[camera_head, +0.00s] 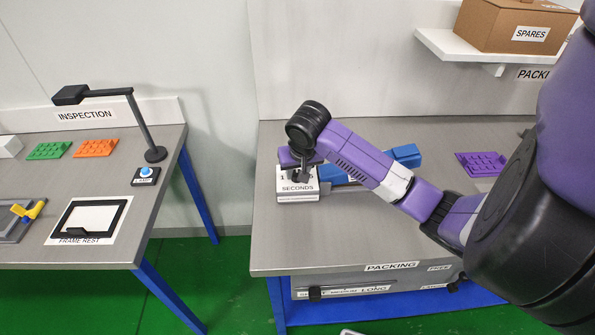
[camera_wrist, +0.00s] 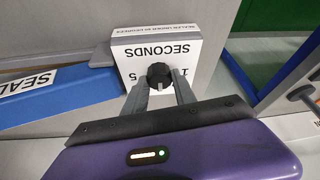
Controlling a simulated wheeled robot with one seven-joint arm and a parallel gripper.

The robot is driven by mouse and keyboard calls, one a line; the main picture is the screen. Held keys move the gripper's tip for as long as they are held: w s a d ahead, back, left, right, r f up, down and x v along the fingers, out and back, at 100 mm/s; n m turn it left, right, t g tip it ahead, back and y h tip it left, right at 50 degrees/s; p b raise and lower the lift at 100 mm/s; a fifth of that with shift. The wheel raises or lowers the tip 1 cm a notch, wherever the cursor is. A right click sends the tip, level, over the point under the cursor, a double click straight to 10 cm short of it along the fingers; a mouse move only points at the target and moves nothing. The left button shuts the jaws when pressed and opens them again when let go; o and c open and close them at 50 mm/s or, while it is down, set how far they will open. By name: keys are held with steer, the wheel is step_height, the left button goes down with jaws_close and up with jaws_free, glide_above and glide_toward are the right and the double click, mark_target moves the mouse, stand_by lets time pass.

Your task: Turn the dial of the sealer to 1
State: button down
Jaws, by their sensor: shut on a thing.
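The sealer has a white box (camera_head: 284,188) marked SECONDS on the packing table, joined to a blue bar. In the wrist view the white box (camera_wrist: 195,52) shows upside down, with a black dial (camera_wrist: 158,76) on its face. Numbers, among them a 5 and a 1, show beside the dial, partly hidden. My gripper (camera_wrist: 160,88) is shut on the dial, one finger on each side of it. A pale mark shows on the dial's near side, but I cannot tell which number it points to. In the head view my gripper (camera_head: 300,176) covers the dial.
The blue sealer bar (camera_wrist: 62,96) lies beside the box. A purple tray (camera_head: 481,164) lies farther right on the packing table (camera_head: 330,235). A shelf (camera_head: 450,46) with a SPARES carton (camera_head: 510,25) is above. The inspection table (camera_head: 100,258) stands left, across a gap.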

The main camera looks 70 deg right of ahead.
steer(key=shift+a+f+n, duration=0.1)
steer(key=shift+a+n, duration=0.05)
steer(key=shift+n, duration=0.45)
steer(key=shift+n+t, duration=0.3)
steer(key=shift+n, duration=0.1)
steer(key=shift+s+d+n+t+y+p, duration=0.15)
steer(key=shift+n+t+y+p, duration=0.3)
steer(key=shift+n, duration=1)
steer(key=shift+d+n+t+y+p, duration=0.15)
steer(key=shift+n+y+p, duration=0.5)
steer(key=shift+n, duration=0.8)
steer(key=n+y+p, duration=0.1)
steer(key=n, duration=0.2)
steer(key=shift+d+n, duration=0.1)
steer(key=shift+n, duration=0.2)
steer(key=shift+n+y, duration=1.1)
steer(key=shift+n, duration=1.1)
steer(key=shift+d, duration=0.1)
steer(key=c, duration=1)
jaws_free()
steer(key=shift+c, duration=0.2)
